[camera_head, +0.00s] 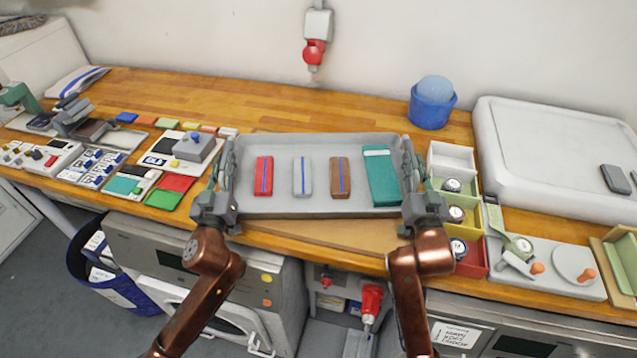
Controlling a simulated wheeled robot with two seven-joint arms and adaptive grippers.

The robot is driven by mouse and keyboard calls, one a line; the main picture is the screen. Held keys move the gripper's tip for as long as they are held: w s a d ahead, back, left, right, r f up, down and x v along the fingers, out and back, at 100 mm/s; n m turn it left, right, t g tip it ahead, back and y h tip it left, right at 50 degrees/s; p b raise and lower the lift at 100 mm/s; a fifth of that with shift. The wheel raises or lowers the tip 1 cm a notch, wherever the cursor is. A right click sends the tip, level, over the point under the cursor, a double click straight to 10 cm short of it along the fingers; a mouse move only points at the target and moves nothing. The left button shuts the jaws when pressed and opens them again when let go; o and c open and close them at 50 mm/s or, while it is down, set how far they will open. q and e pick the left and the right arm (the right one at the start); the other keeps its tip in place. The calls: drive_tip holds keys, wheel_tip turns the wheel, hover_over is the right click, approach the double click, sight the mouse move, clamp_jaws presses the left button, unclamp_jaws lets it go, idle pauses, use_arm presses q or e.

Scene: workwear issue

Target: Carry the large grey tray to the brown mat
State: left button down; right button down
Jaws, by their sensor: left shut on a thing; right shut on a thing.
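The large grey tray (318,143) is in the middle of the wooden counter, level as far as I can see. It holds a red folded item (264,176), a grey one (302,177), a brown one (340,177) and a larger teal one (381,177). My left gripper (228,178) is shut on the tray's left end, and my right gripper (408,178) is shut on its right end. A flat tan-brown patch (335,236), which looks like the brown mat, shows past the tray's front edge; the tray hides the rest. I cannot tell whether the tray touches it.
Colour-coded boxes (452,160) with round tags stand close right of the tray. A blue tub (432,104) and a big white lidded bin (550,150) are behind and right. Cards and a stamp (193,146) lie left. Bare counter (290,105) shows behind the tray.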

use_arm(q)
drive_tip(key=c, duration=1.8)
unclamp_jaws()
drive_tip(key=shift+c, duration=0.2)
use_arm(e)
drive_tip(key=c, duration=1.8)
unclamp_jaws()
drive_tip(key=shift+f, duration=0.15)
drive_tip(key=shift+c, duration=0.2)
